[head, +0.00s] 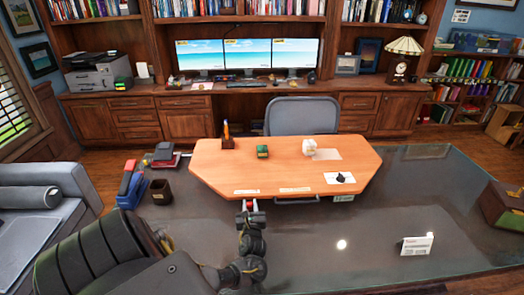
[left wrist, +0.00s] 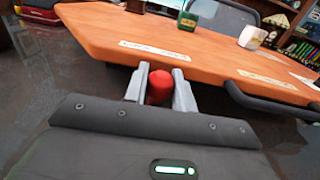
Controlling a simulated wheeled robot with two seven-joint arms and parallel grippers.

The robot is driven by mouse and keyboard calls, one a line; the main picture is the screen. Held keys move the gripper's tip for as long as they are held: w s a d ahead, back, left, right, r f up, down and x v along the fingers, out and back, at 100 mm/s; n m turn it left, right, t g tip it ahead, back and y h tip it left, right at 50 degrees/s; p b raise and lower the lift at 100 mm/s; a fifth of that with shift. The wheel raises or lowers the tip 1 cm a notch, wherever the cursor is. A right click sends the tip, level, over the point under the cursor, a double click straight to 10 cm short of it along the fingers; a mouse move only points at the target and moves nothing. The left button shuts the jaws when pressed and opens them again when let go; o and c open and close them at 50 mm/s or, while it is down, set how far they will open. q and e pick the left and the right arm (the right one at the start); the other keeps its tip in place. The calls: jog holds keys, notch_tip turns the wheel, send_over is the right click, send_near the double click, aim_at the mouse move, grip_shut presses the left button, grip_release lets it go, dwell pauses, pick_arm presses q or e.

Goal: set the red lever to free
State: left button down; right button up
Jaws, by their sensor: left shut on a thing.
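The red lever's rounded knob (left wrist: 160,87) is between the two grey fingers of my left gripper (left wrist: 161,90) in the left wrist view. The fingers are shut on it, just below the front edge of the orange desk top (left wrist: 120,30). In the head view my left gripper (head: 248,206) is at the desk's front edge, with a little red showing between its fingers. The lever's base and shaft are hidden. White label strips (left wrist: 158,49) lie along the desk edge; their words are too small to read. My right gripper is not in view.
A dark bar handle (head: 297,200) runs under the desk edge, right of the gripper. On the desk top (head: 225,170) are a pen holder (head: 228,142), a green block (head: 262,151), a white object (head: 310,147) and a black knob on a white plate (head: 341,177). A grey chair (head: 303,115) stands behind.

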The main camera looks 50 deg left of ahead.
pick_arm(q)
jog(key=shift+w+a+n+g+y, duration=0.1)
jog(key=shift+w+n+g+y, duration=0.05)
jog(key=shift+n+g+y, duration=0.35)
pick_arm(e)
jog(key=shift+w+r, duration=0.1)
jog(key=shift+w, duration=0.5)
pick_arm(q)
jog(key=c, duration=1.2)
grip_release()
jog(key=shift+o, duration=0.2)
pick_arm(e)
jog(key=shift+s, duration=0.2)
pick_arm(q)
jog(key=v, duration=1.1)
jog(key=shift+r, duration=0.1)
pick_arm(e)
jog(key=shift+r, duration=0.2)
